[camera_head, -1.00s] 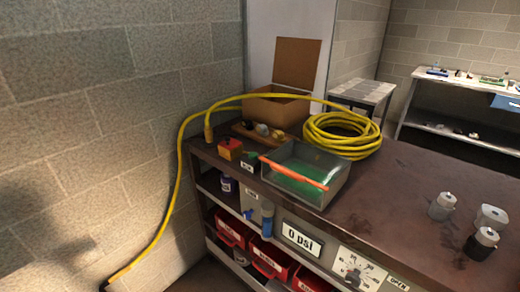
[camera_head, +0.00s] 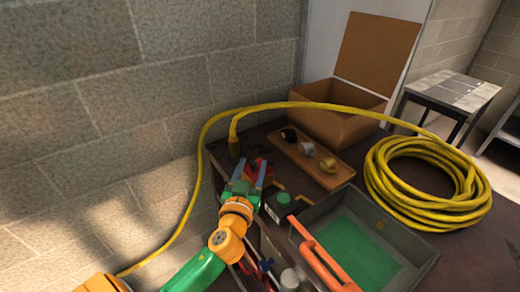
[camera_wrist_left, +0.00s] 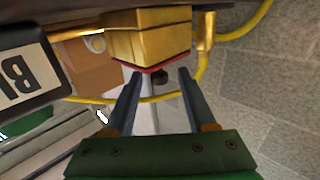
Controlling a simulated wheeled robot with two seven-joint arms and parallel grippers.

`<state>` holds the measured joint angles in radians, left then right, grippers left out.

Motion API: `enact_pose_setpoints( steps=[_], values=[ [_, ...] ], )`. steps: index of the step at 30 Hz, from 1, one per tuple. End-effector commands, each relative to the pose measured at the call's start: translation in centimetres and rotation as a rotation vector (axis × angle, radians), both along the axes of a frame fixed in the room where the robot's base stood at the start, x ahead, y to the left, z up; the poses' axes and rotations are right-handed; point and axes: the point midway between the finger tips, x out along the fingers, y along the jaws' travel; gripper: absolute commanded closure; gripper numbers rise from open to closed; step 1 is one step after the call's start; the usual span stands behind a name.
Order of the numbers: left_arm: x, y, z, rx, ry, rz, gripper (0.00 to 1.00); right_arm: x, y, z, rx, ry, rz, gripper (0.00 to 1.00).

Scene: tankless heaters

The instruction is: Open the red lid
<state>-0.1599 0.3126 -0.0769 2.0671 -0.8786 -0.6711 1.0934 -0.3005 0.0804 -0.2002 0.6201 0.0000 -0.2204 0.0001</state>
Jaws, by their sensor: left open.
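The red lid (camera_head: 258,167) shows only in part in the head view, behind and between the fingers of my left gripper (camera_head: 250,172). In the left wrist view, a yellow box (camera_wrist_left: 150,40) has the red lid (camera_wrist_left: 166,68) as a thin edge along its lower side, with a small dark knob (camera_wrist_left: 160,77) on it. The lid looks closed against the box. My left gripper (camera_wrist_left: 161,75) is open, with one fingertip on each side of the knob. I cannot tell whether the fingers touch it. My right gripper is not in view.
A grey bin (camera_head: 400,235) with an orange handle (camera_head: 322,258) stands to the right. A wooden tray with fittings (camera_head: 310,155), an open cardboard box (camera_head: 340,112) and a coiled yellow hose (camera_head: 385,190) lie beyond. The block wall (camera_head: 120,120) is on the left.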

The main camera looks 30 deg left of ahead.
Motion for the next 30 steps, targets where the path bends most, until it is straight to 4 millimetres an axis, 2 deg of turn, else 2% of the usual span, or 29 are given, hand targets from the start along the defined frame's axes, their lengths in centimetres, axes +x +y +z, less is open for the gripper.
enact_pose_setpoints(
  steps=[3, 7, 11, 17, 18, 24, 30],
  values=[
    [2.1, 0.9, 0.4, 0.003, -0.001, 0.001, 0.44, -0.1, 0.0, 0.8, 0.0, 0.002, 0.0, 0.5],
    [3.7, 1.5, 0.1, 0.001, 0.002, 0.0, 0.44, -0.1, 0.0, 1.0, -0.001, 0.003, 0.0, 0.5],
    [4.5, 1.8, 0.1, 0.0, 0.001, -0.001, 0.44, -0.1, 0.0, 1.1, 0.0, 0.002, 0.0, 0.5],
    [4.5, 1.9, 0.0, -0.001, 0.002, -0.001, 0.44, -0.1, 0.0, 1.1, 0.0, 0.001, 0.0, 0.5],
    [4.5, 1.9, 0.0, -0.001, 0.002, -0.001, 0.46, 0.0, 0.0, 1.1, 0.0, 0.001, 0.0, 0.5],
    [4.5, 1.9, 0.0, -0.001, 0.002, -0.001, 1.0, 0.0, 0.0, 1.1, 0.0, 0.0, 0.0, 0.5],
    [4.5, 1.9, 0.0, -0.001, 0.002, -0.001, 1.0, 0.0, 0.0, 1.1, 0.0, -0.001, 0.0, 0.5]
  ],
)
